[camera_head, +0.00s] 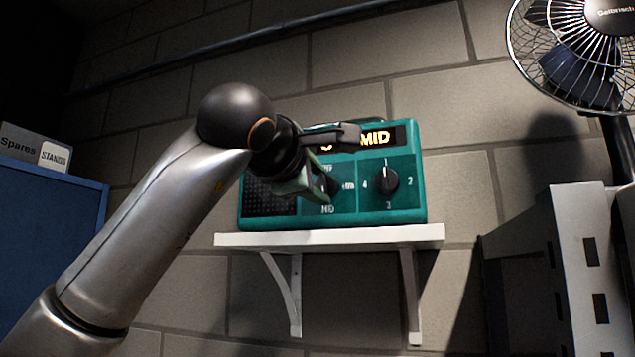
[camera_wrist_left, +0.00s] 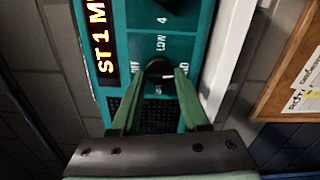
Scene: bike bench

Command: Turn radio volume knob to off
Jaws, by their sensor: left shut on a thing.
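My left gripper (camera_head: 325,184) is at this dial and is shut on the knob, one finger on each side in the left wrist view (camera_wrist_left: 157,74). My gripper and wrist hide part of the display and most of the knob in the head view. The knob's pointer is hard to make out. My right gripper is not in view.
The second dial (camera_head: 385,181), a black numbered knob, is just right of the volume knob. The white shelf (camera_head: 420,234) runs under the radio. A fan (camera_head: 580,55) stands at the right, and a blue cabinet (camera_head: 45,215) at the left. A brick wall is behind.

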